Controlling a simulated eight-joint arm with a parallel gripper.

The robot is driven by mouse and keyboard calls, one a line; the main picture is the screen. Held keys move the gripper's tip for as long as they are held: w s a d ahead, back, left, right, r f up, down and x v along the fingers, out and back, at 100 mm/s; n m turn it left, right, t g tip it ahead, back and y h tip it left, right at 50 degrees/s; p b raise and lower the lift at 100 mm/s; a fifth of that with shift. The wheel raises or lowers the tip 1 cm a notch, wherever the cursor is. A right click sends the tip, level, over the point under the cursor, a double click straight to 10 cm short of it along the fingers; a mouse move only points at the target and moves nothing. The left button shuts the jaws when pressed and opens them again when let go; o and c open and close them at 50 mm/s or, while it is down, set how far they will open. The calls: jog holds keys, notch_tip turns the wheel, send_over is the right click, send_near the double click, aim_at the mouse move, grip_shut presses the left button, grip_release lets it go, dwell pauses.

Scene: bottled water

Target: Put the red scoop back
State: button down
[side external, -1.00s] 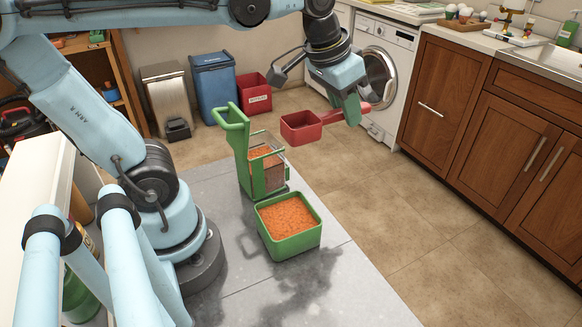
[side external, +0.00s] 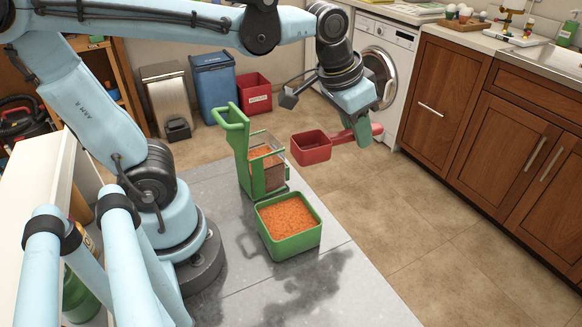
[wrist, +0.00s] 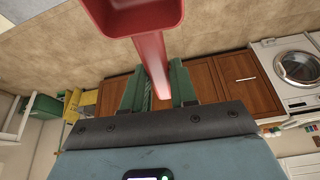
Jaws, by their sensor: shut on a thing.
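The red scoop (side external: 311,147) is a square red cup with a handle. My gripper (side external: 362,132) is shut on its handle and holds it in the air, to the right of the green dispenser. In the wrist view, the scoop (wrist: 136,16) is at the top, its handle running down between the green fingers of my gripper (wrist: 158,86). The green dispenser (side external: 244,160) has a clear-sided hopper with orange grains. A green bin (side external: 291,246) filled with orange grains stands on the grey floor slab in front of it.
A red box (side external: 254,94), a blue bin (side external: 213,84) and a metal bin (side external: 168,98) stand by the back wall. A washing machine (side external: 386,55) and wooden cabinets (side external: 437,100) line the right. The tiled floor between is clear.

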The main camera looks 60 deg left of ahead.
jog(key=s+d+f+m+g+h, duration=0.1)
jog(key=s+d+f+m, duration=0.35)
jog(key=d, duration=0.85)
jog(key=s+d+f+m+h, duration=0.25)
jog(key=d+f+m, duration=0.2)
jog(key=d, duration=0.75)
jog(key=shift+n+y, duration=0.35)
jog(key=shift+n, duration=0.15)
jog(key=shift+f, duration=3.8)
jog(key=shift+d+f, duration=0.1)
jog(key=shift+f, duration=0.05)
jog(key=c, duration=0.9)
grip_release()
